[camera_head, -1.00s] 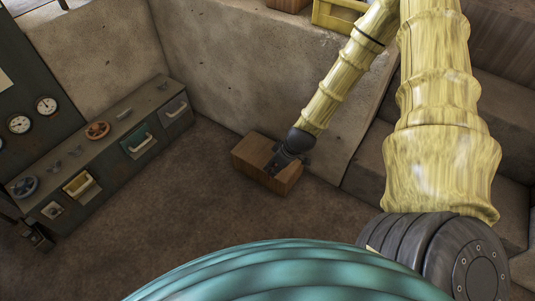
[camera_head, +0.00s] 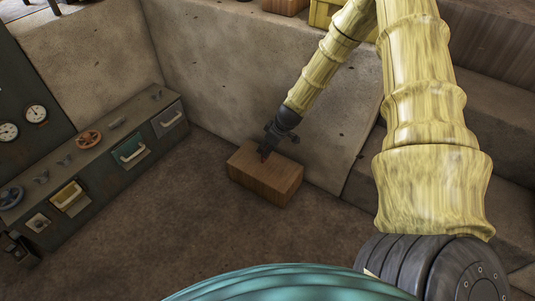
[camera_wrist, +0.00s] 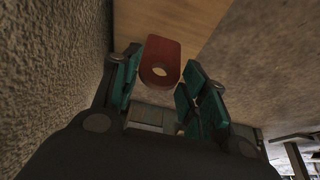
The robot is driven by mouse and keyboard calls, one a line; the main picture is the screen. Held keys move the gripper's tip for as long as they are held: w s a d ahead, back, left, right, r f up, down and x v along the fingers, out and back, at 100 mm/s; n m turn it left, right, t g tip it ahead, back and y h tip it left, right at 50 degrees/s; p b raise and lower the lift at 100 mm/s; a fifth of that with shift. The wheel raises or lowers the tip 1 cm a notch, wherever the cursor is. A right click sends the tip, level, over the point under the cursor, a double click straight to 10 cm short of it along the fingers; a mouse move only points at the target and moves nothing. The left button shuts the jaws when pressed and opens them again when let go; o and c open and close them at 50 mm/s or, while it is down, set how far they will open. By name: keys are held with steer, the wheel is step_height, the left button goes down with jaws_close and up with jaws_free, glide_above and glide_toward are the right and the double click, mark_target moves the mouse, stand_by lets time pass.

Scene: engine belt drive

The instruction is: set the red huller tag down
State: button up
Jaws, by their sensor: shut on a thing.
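The red huller tag (camera_wrist: 160,62) is a flat red piece with a round hole. In the wrist view it stands between the teal finger pads of my gripper (camera_wrist: 158,84), which is shut on it. In the head view my gripper (camera_head: 268,146) points down at the back part of the top of a wooden box (camera_head: 264,180). A small dark red bit of the tag (camera_head: 264,155) shows at the fingertips. The box's wood (camera_wrist: 190,22) fills the wrist view beyond the tag. I cannot tell whether the tag touches the box.
The box stands on brown floor close to a rough concrete wall (camera_head: 220,70). A dark bench (camera_head: 100,150) with drawers and valve wheels runs along the left. Concrete steps (camera_head: 500,120) rise at the right. Floor is clear between bench and box.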

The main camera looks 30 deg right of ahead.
steer(key=f+b, duration=0.1)
steer(key=f, duration=0.1)
steer(key=w+f+b, duration=0.1)
steer(key=shift+d+f+b, duration=0.2)
steer(key=shift+f+b, duration=0.1)
steer(key=shift+f, duration=0.05)
steer(key=shift+r, duration=0.1)
steer(key=o, duration=0.8)
steer(key=shift+o, duration=0.2)
